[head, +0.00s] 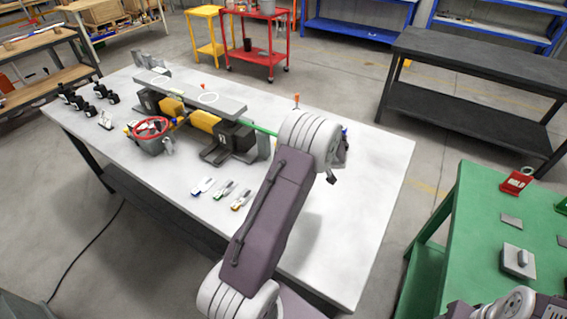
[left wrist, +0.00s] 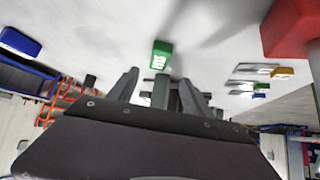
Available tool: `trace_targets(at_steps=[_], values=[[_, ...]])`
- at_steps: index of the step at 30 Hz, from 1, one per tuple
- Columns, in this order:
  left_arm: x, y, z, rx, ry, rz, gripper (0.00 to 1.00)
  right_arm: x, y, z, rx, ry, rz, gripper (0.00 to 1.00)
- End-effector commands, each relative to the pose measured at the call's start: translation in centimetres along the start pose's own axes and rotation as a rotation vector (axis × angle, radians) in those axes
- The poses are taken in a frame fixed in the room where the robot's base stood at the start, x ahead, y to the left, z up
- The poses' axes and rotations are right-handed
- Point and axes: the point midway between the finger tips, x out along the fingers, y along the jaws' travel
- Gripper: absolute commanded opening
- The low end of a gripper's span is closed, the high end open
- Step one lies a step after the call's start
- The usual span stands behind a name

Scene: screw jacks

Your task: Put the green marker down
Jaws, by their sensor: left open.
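The green marker (left wrist: 162,55) is a small green block with white lettering, seen in the left wrist view just past my fingertips. It appears to be at the white tabletop; I cannot tell whether a finger touches it. My left gripper (left wrist: 160,85) is open, its fingers spread to either side below the marker in the picture. In the head view my left wrist covers the marker, and only a dark part of the gripper (head: 333,178) shows over the right part of the white table (head: 375,190). My right gripper is not seen.
A blue block (left wrist: 20,42) and a red block (left wrist: 290,25) stand to either side. Three clip-like pieces (head: 222,190) lie on the table near its front. The table's right end is clear.

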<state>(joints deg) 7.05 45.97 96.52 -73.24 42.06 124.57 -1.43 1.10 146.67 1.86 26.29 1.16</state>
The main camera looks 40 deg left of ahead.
Motion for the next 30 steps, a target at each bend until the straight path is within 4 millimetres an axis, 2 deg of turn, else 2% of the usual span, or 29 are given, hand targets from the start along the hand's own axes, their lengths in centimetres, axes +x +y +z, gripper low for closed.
trace_targets(at_steps=[5,11,16,19,27,28,30], values=[[2.7,-0.1,-0.1,0.0,-0.002,-0.004,0.58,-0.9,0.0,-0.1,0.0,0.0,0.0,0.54],[3.6,0.1,0.0,0.001,-0.001,-0.001,0.58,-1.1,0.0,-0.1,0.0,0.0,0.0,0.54],[6.4,0.4,0.0,0.0,-0.002,-0.004,0.58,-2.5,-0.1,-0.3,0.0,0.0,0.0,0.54],[8.0,0.5,0.1,-0.001,-0.001,-0.002,0.58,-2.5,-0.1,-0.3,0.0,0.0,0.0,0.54],[8.6,0.5,0.2,0.0,-0.001,0.0,0.58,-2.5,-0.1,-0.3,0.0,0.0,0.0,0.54],[8.6,0.5,0.2,0.0,-0.001,0.0,0.53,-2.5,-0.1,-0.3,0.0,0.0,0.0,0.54],[8.6,0.5,0.2,0.0,-0.001,0.0,0.33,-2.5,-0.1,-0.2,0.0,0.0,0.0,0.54]])
